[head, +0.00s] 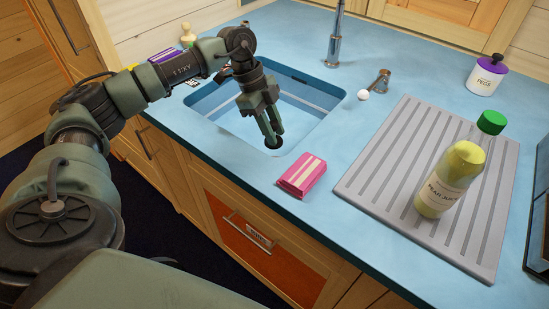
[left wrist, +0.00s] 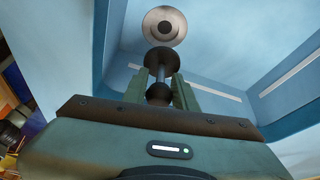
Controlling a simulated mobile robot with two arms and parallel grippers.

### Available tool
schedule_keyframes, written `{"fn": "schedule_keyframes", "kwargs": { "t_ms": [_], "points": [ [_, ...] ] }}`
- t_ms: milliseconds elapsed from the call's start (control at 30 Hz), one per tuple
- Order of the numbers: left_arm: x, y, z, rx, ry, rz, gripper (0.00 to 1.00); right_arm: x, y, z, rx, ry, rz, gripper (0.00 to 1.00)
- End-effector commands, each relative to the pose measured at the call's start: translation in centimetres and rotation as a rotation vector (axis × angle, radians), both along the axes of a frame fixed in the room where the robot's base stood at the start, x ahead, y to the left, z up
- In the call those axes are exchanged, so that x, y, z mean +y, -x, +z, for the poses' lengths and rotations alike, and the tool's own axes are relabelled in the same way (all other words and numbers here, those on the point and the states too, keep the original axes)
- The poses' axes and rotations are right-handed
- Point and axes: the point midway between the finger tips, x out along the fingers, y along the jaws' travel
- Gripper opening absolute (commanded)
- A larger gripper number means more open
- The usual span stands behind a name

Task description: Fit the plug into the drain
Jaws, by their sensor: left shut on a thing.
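My left gripper (head: 273,140) reaches down into the blue sink (head: 312,112) set in the counter. In the left wrist view, its two green fingers (left wrist: 160,88) are shut on the plug (left wrist: 160,58), a dark disc with a thin stem and a round dark knob. The plug's disc end points away from the gripper. The drain (left wrist: 165,26), a round metal ring with a dark centre, lies beyond the disc in the sink floor. The drain is hidden in the head view.
A pink packet (head: 302,175) lies near the sink's front right corner. A grey drainboard (head: 385,160) holds a pear juice bottle (head: 447,182).

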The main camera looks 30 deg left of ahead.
Motion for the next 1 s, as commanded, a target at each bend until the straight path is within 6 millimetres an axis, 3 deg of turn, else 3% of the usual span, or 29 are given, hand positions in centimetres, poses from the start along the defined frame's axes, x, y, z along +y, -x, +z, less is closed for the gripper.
{"fn": "schedule_keyframes", "kwargs": {
  "t_ms": [100, 200, 467, 700, 1000],
  "points": [
    [-0.1, 0.1, -3.1, 0.005, 0.002, -0.001, 0.0, 0.2, 0.0, 0.1, -0.001, -0.002, -0.001, 0.36],
    [0.0, 0.1, -4.9, 0.003, 0.0, -0.001, 0.0, 0.3, 0.0, 0.1, 0.0, -0.003, -0.001, 0.36],
    [-0.1, 0.0, -6.9, 0.001, 0.001, -0.002, 0.0, 0.6, 0.0, 0.1, 0.0, -0.008, -0.002, 0.36],
    [-0.1, 0.0, -10.3, 0.001, 0.001, -0.002, 0.0, 0.6, 0.0, 0.1, -0.001, -0.007, -0.002, 0.36],
    [-0.1, 0.0, -10.5, -0.001, 0.001, -0.002, 0.0, 0.5, -0.1, 0.1, -0.001, -0.005, -0.002, 0.36]
  ]
}}
